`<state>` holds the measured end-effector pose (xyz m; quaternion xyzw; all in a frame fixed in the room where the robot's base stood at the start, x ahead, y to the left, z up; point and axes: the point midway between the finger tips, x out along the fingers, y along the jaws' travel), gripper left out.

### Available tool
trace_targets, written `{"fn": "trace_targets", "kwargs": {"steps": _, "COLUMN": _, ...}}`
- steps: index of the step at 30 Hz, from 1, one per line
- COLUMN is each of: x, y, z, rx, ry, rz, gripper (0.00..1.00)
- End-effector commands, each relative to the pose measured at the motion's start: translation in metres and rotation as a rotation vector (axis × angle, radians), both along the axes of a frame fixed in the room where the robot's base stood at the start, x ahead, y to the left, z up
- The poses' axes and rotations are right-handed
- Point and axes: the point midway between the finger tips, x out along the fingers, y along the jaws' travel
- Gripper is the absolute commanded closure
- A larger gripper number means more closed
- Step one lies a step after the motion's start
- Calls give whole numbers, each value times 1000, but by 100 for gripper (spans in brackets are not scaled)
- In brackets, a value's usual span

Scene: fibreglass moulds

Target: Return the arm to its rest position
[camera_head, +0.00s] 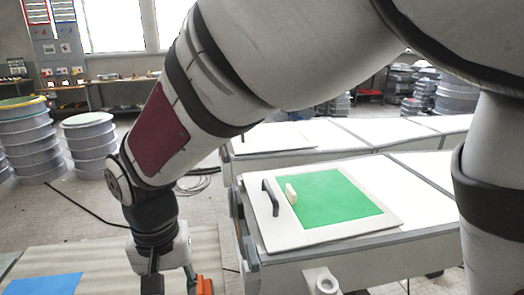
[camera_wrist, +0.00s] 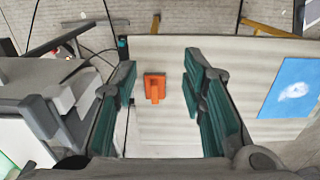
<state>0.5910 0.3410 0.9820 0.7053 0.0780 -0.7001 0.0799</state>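My arm crosses the head view from the upper right down to the lower left. My gripper (camera_head: 170,284) hangs at its end, fingers pointing down over a pale table (camera_head: 112,262); the bottom edge of the head view cuts it off. In the wrist view my gripper (camera_wrist: 159,62) is open, with its two green-padded fingers wide apart and nothing held. An orange object (camera_wrist: 155,87) lies on the table and shows between the fingers, apart from both. It also shows beside the gripper in the head view (camera_head: 205,286).
A blue sheet (camera_head: 46,285) lies on the table; it also shows in the wrist view (camera_wrist: 291,87). White benches stand to the right, one bearing a panel with a green square (camera_head: 330,200), a dark handle (camera_head: 271,197) and a pale knob. Stacked round moulds (camera_head: 90,140) stand at left.

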Motion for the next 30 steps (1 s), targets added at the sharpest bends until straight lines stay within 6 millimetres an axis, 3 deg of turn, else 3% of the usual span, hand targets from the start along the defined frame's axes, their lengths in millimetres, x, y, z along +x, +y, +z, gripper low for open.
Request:
{"fn": "trace_targets", "kwargs": {"steps": 11, "x": 20, "y": -73, "z": 25, "rx": 1, "ry": -26, "rz": -40, "gripper": 62}}
{"fn": "trace_targets", "kwargs": {"steps": 17, "x": 21, "y": -145, "z": 41, "rx": -1, "ry": -47, "rz": -83, "gripper": 62}}
{"fn": "trace_targets", "kwargs": {"steps": 24, "x": -12, "y": -248, "z": 45, "rx": -3, "ry": -70, "rz": -147, "gripper": 62}}
{"fn": "trace_targets", "kwargs": {"steps": 30, "x": -56, "y": -304, "z": 32, "rx": 1, "ry": -83, "rz": -192, "gripper": 62}}
